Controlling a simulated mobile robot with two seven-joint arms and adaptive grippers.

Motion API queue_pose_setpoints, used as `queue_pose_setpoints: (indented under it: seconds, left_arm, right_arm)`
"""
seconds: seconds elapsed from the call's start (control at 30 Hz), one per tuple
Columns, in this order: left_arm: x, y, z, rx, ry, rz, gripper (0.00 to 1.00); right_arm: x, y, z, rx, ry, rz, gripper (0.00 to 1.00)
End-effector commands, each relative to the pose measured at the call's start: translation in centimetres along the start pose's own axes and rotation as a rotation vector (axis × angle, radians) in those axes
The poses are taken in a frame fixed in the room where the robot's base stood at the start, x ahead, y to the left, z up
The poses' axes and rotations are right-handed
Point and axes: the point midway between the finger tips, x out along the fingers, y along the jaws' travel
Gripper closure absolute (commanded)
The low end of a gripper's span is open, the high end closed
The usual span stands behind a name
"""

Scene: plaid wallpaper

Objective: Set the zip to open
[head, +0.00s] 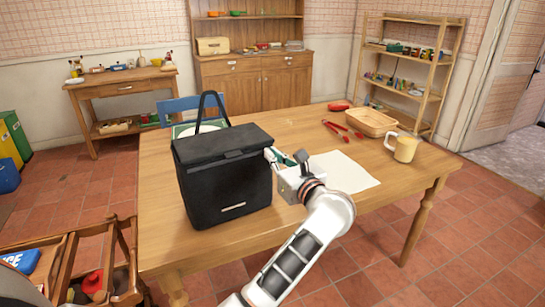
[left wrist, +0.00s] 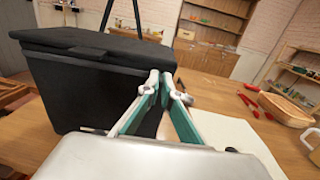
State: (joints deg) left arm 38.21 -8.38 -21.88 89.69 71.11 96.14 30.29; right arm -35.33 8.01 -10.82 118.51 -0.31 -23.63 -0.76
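A black soft bag (head: 222,180) with a raised carry handle stands upright on the wooden table; its dark wall also fills the left of the left wrist view (left wrist: 95,90). Its lid lies flat on top. I cannot make out the zip or its pull clearly. My left gripper (head: 270,153) is at the bag's upper right side, just below the lid edge. In the left wrist view its teal fingers (left wrist: 161,78) converge, tips nearly together by the bag's corner. No object shows clearly between them. My right gripper is not in view.
A white sheet (head: 345,172) lies right of the bag. A mug (head: 404,149), a wooden tray (head: 372,122) and red tongs (head: 343,130) sit farther right. A blue chair (head: 180,106) stands behind the table. The table's front right is clear.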

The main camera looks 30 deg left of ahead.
Motion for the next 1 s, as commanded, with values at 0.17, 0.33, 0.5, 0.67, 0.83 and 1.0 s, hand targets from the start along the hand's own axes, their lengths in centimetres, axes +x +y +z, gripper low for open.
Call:
queue_pose_setpoints:
  seconds: [0.17, 0.33, 0.5, 0.67, 0.83, 1.0]
  left_arm:
    - [0.0, -0.1, 0.1, 0.000, -0.002, -0.002, 0.83]
    - [0.0, 0.0, 0.1, 0.000, -0.001, -0.001, 0.78]
    - [0.0, 0.0, 0.1, 0.000, -0.001, -0.001, 0.78]
    - [0.0, -0.1, 1.2, -0.004, -0.001, -0.001, 0.78]
    - [0.0, -0.1, 4.2, -0.007, -0.001, -0.001, 0.78]
    - [-0.1, -0.1, 7.3, -0.005, -0.001, -0.001, 0.78]
  right_arm:
    - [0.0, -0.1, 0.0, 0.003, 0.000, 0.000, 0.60]
    - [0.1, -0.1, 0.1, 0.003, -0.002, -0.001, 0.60]
    - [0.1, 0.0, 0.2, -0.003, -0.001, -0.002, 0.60]
    - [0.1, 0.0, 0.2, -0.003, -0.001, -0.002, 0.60]
    - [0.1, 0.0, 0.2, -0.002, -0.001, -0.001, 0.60]
    - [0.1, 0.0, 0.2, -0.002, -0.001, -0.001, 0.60]
